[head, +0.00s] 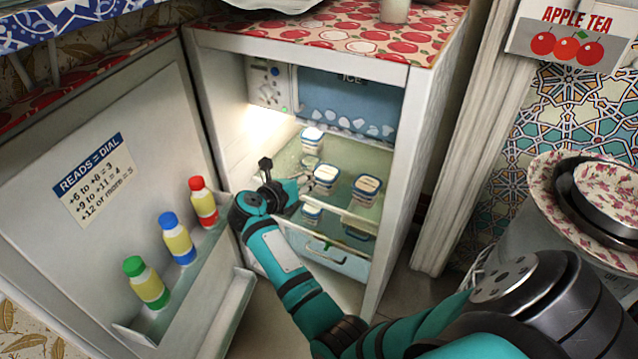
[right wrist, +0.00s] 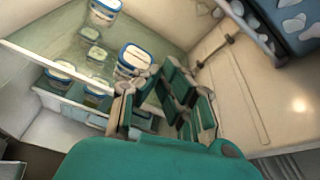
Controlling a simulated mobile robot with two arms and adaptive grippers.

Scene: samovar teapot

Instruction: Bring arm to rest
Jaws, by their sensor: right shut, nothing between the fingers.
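My right arm reaches from the lower right into an open fridge (head: 393,215) in the head view. My right gripper (head: 303,184) is shut and empty, inside the fridge in front of the shelves. In the right wrist view its green and beige fingers (right wrist: 165,92) overlap a blue-rimmed tub (right wrist: 134,58) behind them; I cannot tell whether they touch it. My left gripper is out of view.
Several lidded tubs (head: 367,187) stand on the fridge's glass shelves. The fridge door (head: 75,120) stands open to the left, with red, blue (head: 176,240) and green-capped bottles in its rack. Patterned bowls (head: 570,200) stand at the right.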

